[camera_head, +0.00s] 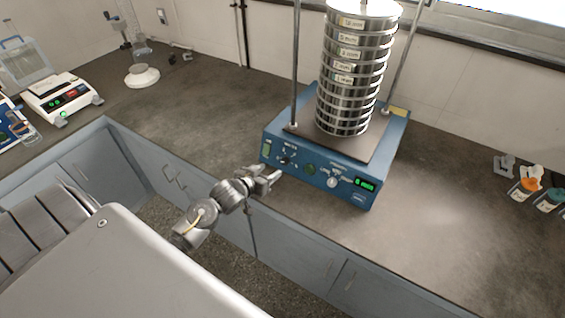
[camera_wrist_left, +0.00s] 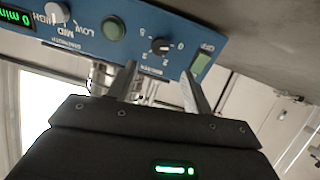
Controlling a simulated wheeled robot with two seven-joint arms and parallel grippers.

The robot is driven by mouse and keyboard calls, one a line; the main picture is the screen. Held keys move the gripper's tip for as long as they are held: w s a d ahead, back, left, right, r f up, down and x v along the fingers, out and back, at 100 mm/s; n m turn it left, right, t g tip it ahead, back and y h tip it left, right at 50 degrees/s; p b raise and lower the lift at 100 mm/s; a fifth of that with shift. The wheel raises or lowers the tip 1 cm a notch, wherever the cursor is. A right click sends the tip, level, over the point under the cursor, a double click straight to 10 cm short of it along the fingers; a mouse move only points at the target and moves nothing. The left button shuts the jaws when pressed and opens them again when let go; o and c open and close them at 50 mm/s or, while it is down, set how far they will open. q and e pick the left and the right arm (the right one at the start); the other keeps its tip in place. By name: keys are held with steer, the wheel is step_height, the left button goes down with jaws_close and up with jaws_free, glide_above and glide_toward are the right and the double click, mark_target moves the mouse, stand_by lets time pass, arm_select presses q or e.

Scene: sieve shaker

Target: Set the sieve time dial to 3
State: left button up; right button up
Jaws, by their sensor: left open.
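The blue sieve shaker (camera_head: 350,193) stands on the bench with a tall stack of metal sieves (camera_head: 352,75). Its black time dial (camera_head: 287,160) is on the left part of the front panel. In the left wrist view the panel is upside down, and the dial (camera_wrist_left: 160,46) has numbers around it, with a light mark on its side towards the 0. The green display (camera_wrist_left: 15,18) reads 0 min. My left gripper (camera_head: 272,176) is open and empty just in front of the panel. In the wrist view its fingers (camera_wrist_left: 158,72) are apart, short of the dial.
Near the dial are a green switch marked OFF (camera_wrist_left: 202,62), a green round button (camera_wrist_left: 114,28) and a silver strength knob (camera_wrist_left: 57,12). Small bottles (camera_head: 527,187) stand at the right, a white balance (camera_head: 62,95) at the left. Bench space beside the shaker is clear.

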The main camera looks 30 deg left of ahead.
mark_target(284, 162)
arm_select(q)
steer(key=p+x, duration=0.1)
steer(key=x, duration=0.9)
steer(key=shift+f, duration=0.1)
steer(key=shift+c, duration=0.2)
steer(key=shift+s, duration=0.1)
steer(key=c, duration=0.9)
